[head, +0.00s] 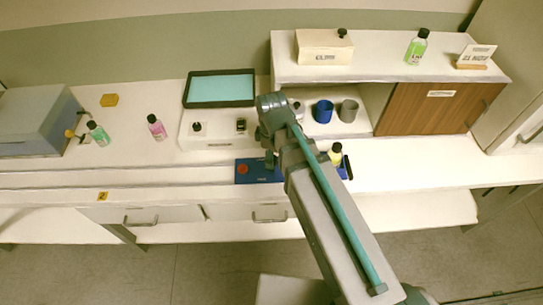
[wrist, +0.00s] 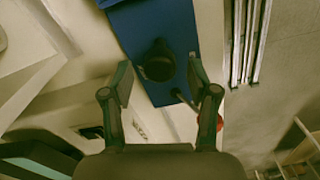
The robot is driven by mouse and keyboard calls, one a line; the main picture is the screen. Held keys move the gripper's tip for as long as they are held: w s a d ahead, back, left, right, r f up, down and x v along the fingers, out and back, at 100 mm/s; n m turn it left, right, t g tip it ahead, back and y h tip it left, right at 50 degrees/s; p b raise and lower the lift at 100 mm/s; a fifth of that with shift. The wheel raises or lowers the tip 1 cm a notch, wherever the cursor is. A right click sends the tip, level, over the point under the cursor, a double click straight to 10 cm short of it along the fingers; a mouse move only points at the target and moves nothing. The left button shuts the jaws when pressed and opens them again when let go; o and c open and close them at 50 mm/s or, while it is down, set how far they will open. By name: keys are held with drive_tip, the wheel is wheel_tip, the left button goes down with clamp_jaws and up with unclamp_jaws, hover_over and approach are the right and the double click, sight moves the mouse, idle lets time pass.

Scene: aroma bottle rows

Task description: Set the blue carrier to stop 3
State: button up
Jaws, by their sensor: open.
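The blue carrier (head: 262,177) lies low along the front rail in the head view, partly hidden behind my arm. In the wrist view the blue carrier (wrist: 145,22) runs from the top edge down to between my fingers. A round dark knob (wrist: 158,62) stands on its blue surface. My gripper (wrist: 160,90) is open, with one finger at either side of the knob's lower end in the picture. I cannot tell whether a finger touches it. A red button (head: 242,169) shows at the carrier's left end in the head view; a red part also shows in the wrist view (wrist: 219,122).
A yellow tag marked 2 (head: 102,196) is on the rail front. A yellow-labelled bottle (head: 336,153) stands just right of my arm. Behind are a console with a screen (head: 221,88), a blue cup (head: 323,111) and a grey cup (head: 348,110). The rail's left part looks clear.

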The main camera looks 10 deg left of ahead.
wheel_tip(320, 180, up, 11)
idle(0.5)
idle(0.3)
